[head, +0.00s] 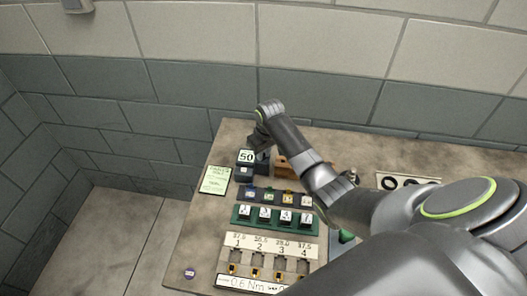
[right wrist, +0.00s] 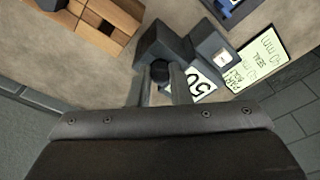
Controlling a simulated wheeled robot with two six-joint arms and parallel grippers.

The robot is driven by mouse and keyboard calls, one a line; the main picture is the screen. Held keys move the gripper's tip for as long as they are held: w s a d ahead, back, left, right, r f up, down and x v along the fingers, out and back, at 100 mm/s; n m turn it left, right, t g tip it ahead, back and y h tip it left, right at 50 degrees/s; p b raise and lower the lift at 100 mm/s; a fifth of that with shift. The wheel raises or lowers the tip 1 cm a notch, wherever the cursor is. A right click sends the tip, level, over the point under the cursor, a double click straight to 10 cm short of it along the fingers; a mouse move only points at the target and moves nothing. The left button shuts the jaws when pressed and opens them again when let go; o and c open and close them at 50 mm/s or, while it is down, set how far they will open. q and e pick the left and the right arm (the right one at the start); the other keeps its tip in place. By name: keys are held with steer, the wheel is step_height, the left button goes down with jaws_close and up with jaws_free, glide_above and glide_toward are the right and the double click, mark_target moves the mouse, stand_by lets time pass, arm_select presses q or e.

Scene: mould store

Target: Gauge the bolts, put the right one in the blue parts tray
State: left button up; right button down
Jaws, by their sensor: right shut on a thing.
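My right gripper (head: 258,140) is at the back left of the table, beside a dark block-shaped device (head: 244,171) with a white "50" label. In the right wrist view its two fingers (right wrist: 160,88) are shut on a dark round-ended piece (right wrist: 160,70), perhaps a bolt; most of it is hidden. The dark device (right wrist: 165,45) is right beside the piece; I cannot tell whether they touch. A dark blue tray (head: 269,196) with coloured tags lies in front of the device. A green rack (head: 257,224) with several numbered white tags stands nearer. My left gripper is not in view.
A pale board (head: 267,247) with numbered slots and yellow pieces lies in front. A pale green card (head: 215,180) lies left of the device. A wooden compartment box (right wrist: 98,22) is behind my arm.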

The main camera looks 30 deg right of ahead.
steer(key=c, duration=0.9)
jaws_free()
steer(key=shift+o, duration=0.2)
steer(key=shift+r+p, duration=1.25)
steer(key=shift+r, duration=2.5)
